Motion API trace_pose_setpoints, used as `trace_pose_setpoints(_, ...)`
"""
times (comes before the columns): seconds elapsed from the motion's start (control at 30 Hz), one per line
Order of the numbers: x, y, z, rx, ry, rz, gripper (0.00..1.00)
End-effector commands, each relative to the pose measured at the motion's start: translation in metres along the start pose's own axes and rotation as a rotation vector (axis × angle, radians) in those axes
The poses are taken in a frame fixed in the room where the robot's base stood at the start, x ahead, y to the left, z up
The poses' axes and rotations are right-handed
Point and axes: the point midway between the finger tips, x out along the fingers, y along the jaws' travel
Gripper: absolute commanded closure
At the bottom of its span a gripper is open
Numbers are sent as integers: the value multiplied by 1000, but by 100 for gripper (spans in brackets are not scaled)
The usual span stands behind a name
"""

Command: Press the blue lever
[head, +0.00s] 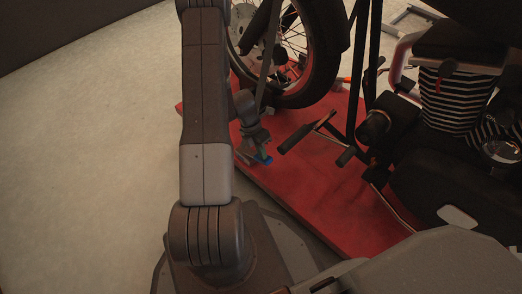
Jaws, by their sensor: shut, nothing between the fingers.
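The blue lever (263,159) shows as a small blue patch at the left edge of the red lift platform (335,200), right of my arm. My gripper (256,150) is shut and empty, pointing down right at the lever and partly covering it. The gripper is small and dim here, and I cannot tell whether its tips touch the lever.
A motorcycle stands on the red platform, with its wheel (300,50) behind my gripper and its engine (460,95) at the right. A black foot peg (297,137) juts out close to the right of my gripper. The pale floor (80,170) at the left is clear.

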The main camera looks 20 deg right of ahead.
Motion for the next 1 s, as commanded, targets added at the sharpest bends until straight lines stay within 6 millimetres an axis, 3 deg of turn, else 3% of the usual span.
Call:
trace_pose_setpoints(0.33,25,-9,0,3,3,211,100)
trace_pose_setpoints(0.6,43,-6,0,1,1,208,100)
trace_pose_setpoints(1.0,53,-3,-1,1,3,205,100)
